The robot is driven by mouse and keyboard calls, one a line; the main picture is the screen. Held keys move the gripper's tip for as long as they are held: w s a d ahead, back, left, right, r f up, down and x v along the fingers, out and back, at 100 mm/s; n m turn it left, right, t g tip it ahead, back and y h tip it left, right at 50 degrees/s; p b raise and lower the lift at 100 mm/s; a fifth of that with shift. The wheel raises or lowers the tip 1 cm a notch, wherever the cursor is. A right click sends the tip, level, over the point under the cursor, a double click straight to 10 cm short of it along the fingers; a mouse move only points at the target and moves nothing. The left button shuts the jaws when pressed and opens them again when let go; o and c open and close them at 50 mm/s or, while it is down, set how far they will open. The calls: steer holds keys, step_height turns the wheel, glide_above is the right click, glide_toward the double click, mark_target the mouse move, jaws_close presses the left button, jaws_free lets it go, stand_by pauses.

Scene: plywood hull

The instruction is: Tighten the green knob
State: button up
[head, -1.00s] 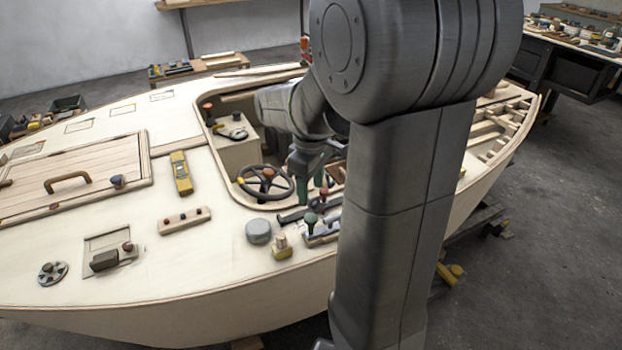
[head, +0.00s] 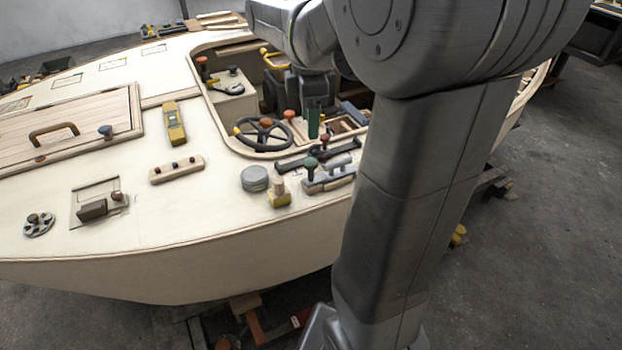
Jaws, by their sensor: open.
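A dark green knob (head: 311,163) stands upright at the cockpit's near edge, beside a hand plane (head: 328,180). Part of my arm covers the right of the view.
A red knob (head: 324,141) stands close behind the dark green one. A grey round cap (head: 255,178) and a yellow-based post (head: 279,193) are in front. Bare deck (head: 185,222) lies further left.

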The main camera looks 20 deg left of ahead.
mark_target(311, 161)
steer(key=f+n+b, duration=0.1)
steer(key=f+b, duration=0.1)
steer(key=f, duration=0.2)
steer(key=f+n+b, duration=0.2)
steer(key=f, duration=0.3)
steer(key=f+n+b, duration=0.2)
steer(key=f, duration=0.2)
steer(key=shift+s+d+f+b, duration=0.2)
steer(key=shift+f+b, duration=0.05)
steer(key=shift+b, duration=0.05)
steer(key=c, duration=1)
